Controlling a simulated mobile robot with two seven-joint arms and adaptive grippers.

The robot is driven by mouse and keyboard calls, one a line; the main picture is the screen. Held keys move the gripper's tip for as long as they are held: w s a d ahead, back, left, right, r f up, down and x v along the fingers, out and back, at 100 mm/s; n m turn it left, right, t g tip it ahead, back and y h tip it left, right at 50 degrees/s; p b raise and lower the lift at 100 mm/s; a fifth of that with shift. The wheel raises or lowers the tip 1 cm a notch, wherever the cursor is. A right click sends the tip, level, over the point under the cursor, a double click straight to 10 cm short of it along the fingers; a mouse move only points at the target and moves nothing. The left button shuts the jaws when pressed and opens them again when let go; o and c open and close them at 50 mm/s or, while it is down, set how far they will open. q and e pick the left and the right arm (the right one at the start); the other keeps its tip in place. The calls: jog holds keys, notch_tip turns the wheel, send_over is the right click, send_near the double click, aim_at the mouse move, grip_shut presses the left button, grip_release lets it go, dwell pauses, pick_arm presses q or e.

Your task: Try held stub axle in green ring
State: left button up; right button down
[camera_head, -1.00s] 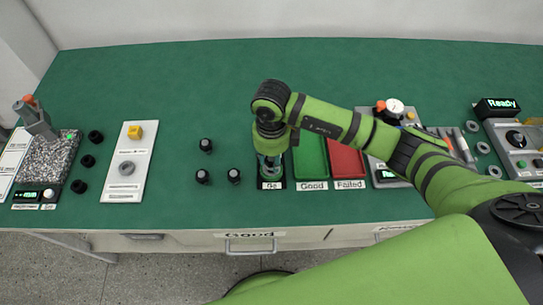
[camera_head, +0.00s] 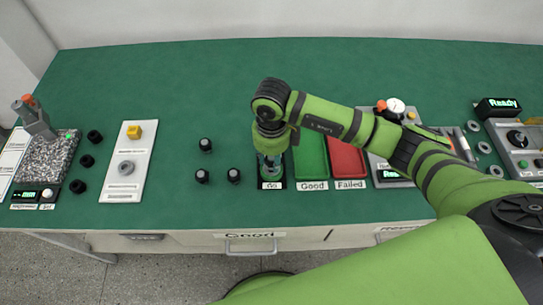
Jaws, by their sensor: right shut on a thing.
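My right gripper (camera_head: 270,160) points down over the dark stand labelled "Go" (camera_head: 271,184). It is shut on the stub axle, which is mostly hidden by the fingers and wrist. A bit of green shows at the stand under the fingertips, probably the green ring. I cannot tell whether the axle is inside it or above it. My left gripper is not in view.
The green Good tray (camera_head: 311,170) and red Failed tray (camera_head: 347,170) stand just right of the gripper. Several dark cylindrical parts (camera_head: 205,145) stand to its left. The back of the table is clear.

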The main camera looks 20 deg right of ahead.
jog(key=shift+f+b, duration=0.5)
jog(key=shift+f, duration=0.05)
dwell(0.9)
jog(key=shift+r, duration=0.2)
dwell(0.7)
jog(key=shift+r+p, duration=0.5)
jog(key=shift+r, duration=0.1)
jog(key=shift+d, duration=0.1)
